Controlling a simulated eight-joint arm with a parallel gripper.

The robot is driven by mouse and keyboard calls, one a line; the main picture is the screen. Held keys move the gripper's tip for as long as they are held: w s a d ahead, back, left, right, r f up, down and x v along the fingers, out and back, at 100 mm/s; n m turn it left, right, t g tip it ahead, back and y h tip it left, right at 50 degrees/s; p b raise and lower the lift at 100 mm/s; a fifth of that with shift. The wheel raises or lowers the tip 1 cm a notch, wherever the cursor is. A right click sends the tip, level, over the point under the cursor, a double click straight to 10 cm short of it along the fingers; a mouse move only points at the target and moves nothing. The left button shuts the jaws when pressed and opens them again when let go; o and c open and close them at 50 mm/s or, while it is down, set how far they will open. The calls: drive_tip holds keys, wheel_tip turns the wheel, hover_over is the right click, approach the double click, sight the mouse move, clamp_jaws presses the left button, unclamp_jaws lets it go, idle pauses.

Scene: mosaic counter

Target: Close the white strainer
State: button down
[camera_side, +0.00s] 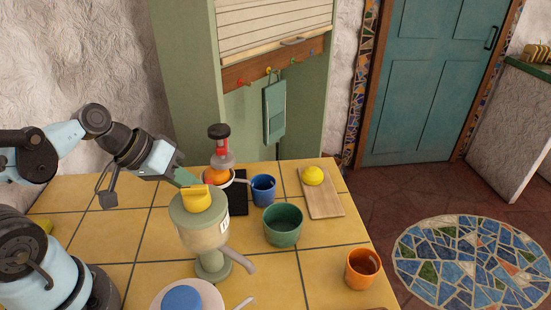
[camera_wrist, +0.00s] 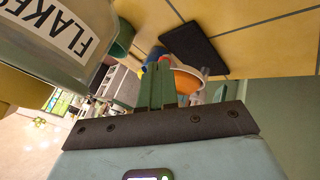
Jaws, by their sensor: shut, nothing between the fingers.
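The white strainer (camera_side: 239,181) appears as a pale rim with a short handle, around an orange fruit (camera_side: 215,175), behind the flakes dispenser. A grey press head with a red and black handle (camera_side: 220,148) stands up above it. In the wrist view the strainer's pale rim (camera_wrist: 203,74) shows beside the orange (camera_wrist: 188,80), just past my fingertips. My gripper (camera_side: 188,178) has its green fingers together and empty, left of the strainer and behind the dispenser's yellow knob. The fingers also show in the wrist view (camera_wrist: 158,84). I cannot tell the strainer's lower part or its hinge.
The flakes dispenser (camera_side: 204,234) stands close in front of my gripper. A black pad (camera_side: 238,200), blue mug (camera_side: 263,190), green bowl (camera_side: 283,225), board (camera_side: 324,202) with a lemon (camera_side: 312,176), and orange cup (camera_side: 362,270) are to the right. The left tabletop is mostly clear.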

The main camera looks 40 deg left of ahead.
drive_tip(key=shift+w+d, duration=0.5)
drive_tip(key=shift+d, duration=0.35)
drive_tip(key=shift+w+d, duration=0.5)
drive_tip(key=shift+d, duration=0.35)
drive_tip(key=shift+w, duration=0.1)
drive_tip(key=shift+r, duration=0.1)
drive_tip(key=shift+v, duration=3.55)
drive_tip(key=w+a+f+m+y, duration=0.2)
drive_tip(key=w+a+m+y, duration=0.1)
drive_tip(key=shift+w+f+t+y, duration=0.15)
drive_tip(key=shift+w+t+y, duration=0.15)
drive_tip(key=shift+t, duration=0.1)
